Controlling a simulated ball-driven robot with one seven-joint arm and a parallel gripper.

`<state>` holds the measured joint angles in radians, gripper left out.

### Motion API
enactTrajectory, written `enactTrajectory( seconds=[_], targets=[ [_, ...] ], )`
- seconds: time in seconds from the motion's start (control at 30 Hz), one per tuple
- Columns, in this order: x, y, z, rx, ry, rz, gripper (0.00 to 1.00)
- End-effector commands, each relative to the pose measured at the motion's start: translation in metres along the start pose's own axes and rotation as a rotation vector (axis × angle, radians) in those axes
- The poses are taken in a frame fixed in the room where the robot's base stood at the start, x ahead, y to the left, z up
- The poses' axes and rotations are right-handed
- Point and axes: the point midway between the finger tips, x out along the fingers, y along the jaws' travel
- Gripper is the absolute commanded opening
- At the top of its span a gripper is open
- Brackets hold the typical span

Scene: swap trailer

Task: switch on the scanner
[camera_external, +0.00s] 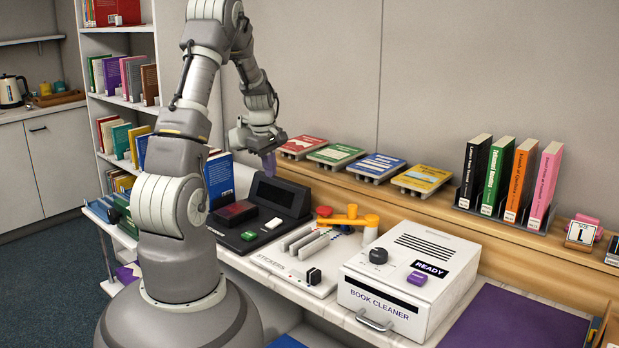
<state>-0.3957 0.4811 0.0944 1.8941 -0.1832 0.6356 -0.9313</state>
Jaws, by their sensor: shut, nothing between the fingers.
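The scanner looks to be the black desk unit (240,239) on the counter, left of the sticker device. It has a dark, blank screen (277,194) at its back, a dark red window (236,213), a white button (273,223) and a green button (249,236). No label on it is readable.
A sticker device (297,276) with grey slots stands right of the black unit. Beyond it is a white book cleaner (408,280) marked READY. A blue book (219,180) stands behind my arm. Books (509,177) line the back ledge. A purple mat (515,322) lies clear at right.

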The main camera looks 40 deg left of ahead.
Motion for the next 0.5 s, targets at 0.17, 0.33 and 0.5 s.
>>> enactTrajectory(
  seconds=[0.17, 0.33, 0.5],
  targets=[
    [0.0072, -0.0065, -0.001, -0.029, -0.009, -0.018, 0.0],
    [0.0066, -0.0059, -0.001, -0.026, -0.008, -0.016, 0.0],
    [0.0137, -0.006, -0.001, -0.024, -0.007, -0.016, 0.0]
  ],
)
